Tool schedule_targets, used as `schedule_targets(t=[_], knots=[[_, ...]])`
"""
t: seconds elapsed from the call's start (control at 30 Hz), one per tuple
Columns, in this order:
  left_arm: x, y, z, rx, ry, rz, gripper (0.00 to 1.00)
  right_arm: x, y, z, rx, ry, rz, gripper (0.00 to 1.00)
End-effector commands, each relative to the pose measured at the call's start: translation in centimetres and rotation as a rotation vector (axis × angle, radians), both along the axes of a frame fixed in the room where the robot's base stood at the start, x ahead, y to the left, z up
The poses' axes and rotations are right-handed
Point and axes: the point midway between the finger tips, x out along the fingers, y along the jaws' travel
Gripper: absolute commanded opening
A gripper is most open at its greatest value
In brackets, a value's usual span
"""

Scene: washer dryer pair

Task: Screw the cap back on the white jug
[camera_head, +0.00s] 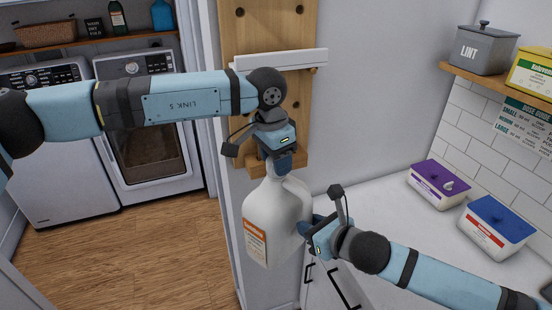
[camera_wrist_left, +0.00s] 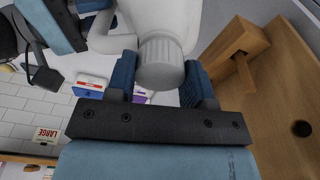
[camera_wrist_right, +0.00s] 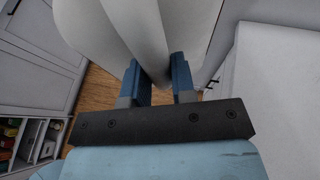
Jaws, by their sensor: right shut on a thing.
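The white jug (camera_head: 268,220) with an orange-and-white label is held upright off the counter, in front of the wooden board. My right gripper (camera_head: 308,226) is shut on the jug's handle side; the right wrist view shows white plastic of the jug (camera_wrist_right: 140,25) between its fingers. My left gripper (camera_head: 282,162) is directly above the jug, pointing down. In the left wrist view a white ridged cap (camera_wrist_left: 161,65) is at the jug's mouth, between the open left fingers. Whether the cap is threaded on cannot be told.
A wooden board (camera_head: 262,45) with a white ledge and pegs is on the wall end behind the left gripper. A purple-lidded tub (camera_head: 438,184) and a blue-lidded tub (camera_head: 496,227) stand on the white counter at right. The washer and dryer (camera_head: 150,125) are at left.

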Motion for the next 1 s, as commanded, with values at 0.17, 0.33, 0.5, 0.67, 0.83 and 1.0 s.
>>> schedule_targets(t=[0.17,0.33,0.5,0.67,0.83,1.0], knots=[[0.1,0.1,0.1,0.001,-0.001,0.002,0.73,0.0,0.0,0.0,0.001,-0.001,0.000,0.00],[0.1,0.0,0.0,0.001,-0.001,0.002,0.73,0.0,0.0,0.1,0.001,-0.001,0.000,0.00],[0.1,0.0,0.8,-0.001,-0.003,0.002,0.73,0.0,0.0,0.1,0.001,-0.002,0.000,0.00],[0.1,0.0,2.9,-0.001,-0.004,0.002,0.73,0.0,0.0,0.1,0.001,-0.002,0.000,0.00],[0.1,0.1,4.5,0.000,-0.001,0.002,0.73,0.0,0.0,0.1,0.001,-0.002,0.000,0.00],[0.1,0.1,4.6,0.000,-0.001,0.002,0.73,0.0,0.0,0.1,0.001,-0.002,0.000,0.00]])
